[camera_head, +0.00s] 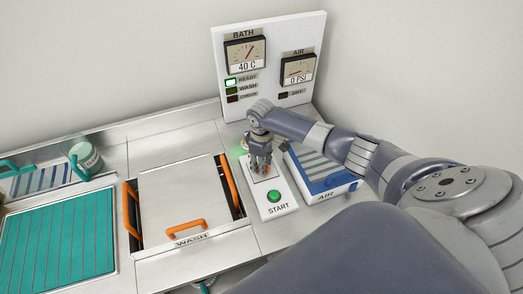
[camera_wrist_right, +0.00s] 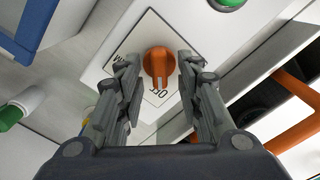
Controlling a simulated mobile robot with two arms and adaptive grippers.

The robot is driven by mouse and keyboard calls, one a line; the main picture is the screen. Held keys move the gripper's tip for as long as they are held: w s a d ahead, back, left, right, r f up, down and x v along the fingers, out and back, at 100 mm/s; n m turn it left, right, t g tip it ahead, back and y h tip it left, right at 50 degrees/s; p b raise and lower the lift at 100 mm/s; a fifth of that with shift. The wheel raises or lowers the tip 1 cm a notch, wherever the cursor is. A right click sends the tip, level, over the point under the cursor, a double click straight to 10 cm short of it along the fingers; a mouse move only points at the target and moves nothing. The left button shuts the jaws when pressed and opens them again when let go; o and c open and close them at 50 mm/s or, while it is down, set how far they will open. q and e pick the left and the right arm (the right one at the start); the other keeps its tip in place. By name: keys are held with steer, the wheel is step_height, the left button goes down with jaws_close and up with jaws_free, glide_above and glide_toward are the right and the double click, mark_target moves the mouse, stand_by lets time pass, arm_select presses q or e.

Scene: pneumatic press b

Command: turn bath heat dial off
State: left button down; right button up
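The bath heat dial (camera_wrist_right: 158,62) is an orange knob on a white label plate, seen in the right wrist view. Lettering that looks like OFF shows just below it, and other lettering at its left is partly covered. My right gripper (camera_wrist_right: 157,72) is open, with one finger on each side of the dial. Small gaps seem to show between the fingers and the knob. In the head view my right gripper (camera_head: 261,166) points down over the white START panel (camera_head: 279,210) and hides most of the dial. My left gripper is not in view.
The BATH gauge (camera_head: 246,52) reads 40 C and the READY light (camera_head: 231,82) is lit. A green START button (camera_head: 274,196) sits in front of the gripper. The WASH lid (camera_head: 180,195) with orange handles is at left, the blue AIR unit (camera_head: 323,178) at right.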

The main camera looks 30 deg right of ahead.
steer(key=shift+w+r, duration=0.1)
steer(key=shift+r, duration=0.1)
step_height(320, 180, up, 12)
steer(key=shift+f, duration=0.2)
stand_by(0.6)
